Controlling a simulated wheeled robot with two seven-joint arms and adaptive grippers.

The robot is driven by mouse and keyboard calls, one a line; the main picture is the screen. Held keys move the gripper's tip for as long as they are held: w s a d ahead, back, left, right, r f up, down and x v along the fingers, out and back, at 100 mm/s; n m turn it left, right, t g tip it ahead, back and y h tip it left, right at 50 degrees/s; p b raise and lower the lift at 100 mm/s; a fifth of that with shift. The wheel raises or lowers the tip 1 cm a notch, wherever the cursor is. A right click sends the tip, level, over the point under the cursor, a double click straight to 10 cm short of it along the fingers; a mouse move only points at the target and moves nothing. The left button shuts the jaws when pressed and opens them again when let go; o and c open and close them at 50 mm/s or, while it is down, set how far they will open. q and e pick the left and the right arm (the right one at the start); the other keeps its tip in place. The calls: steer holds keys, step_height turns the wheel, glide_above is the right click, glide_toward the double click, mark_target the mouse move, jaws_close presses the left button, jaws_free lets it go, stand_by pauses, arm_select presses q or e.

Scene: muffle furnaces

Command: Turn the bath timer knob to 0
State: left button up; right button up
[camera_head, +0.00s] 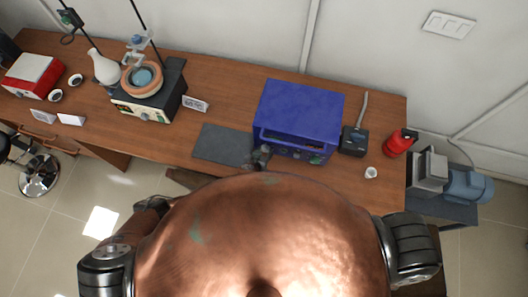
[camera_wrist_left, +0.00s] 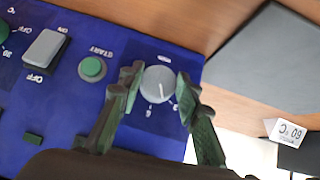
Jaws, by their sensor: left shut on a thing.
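The blue bath (camera_head: 298,113) stands on the wooden bench, its control panel facing me. In the left wrist view the panel (camera_wrist_left: 70,110) fills the left side. The round grey timer knob (camera_wrist_left: 157,84) sits there with a white pointer line aimed down and slightly right in the picture; the small marks around it are hard to read. My left gripper (camera_wrist_left: 159,79) is shut on the knob, one dark finger on each side. In the head view the left gripper (camera_head: 261,157) is small, at the lower left of the bath front. My right gripper is out of view.
A dark mat (camera_head: 222,145) lies left of the bath, and a small 60 °C card (camera_wrist_left: 285,131) shows at right. A black device (camera_head: 354,141) stands right of the bath.

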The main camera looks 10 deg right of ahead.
arm_select(q)
steer(key=shift+a+f+n+h, duration=0.1)
steer(key=shift+n+h, duration=0.2)
steer(key=shift+h, duration=0.1)
steer(key=shift+w+a+n+g+h, duration=0.15)
steer(key=shift+n+g+h, duration=0.4)
steer(key=shift+h, duration=0.45)
steer(key=shift+n+h, duration=0.65)
steer(key=shift+h, duration=0.35)
steer(key=o, duration=1.2)
steer(key=shift+c, duration=0.2)
steer(key=v, duration=1.2)
steer(key=shift+w+a, duration=0.15)
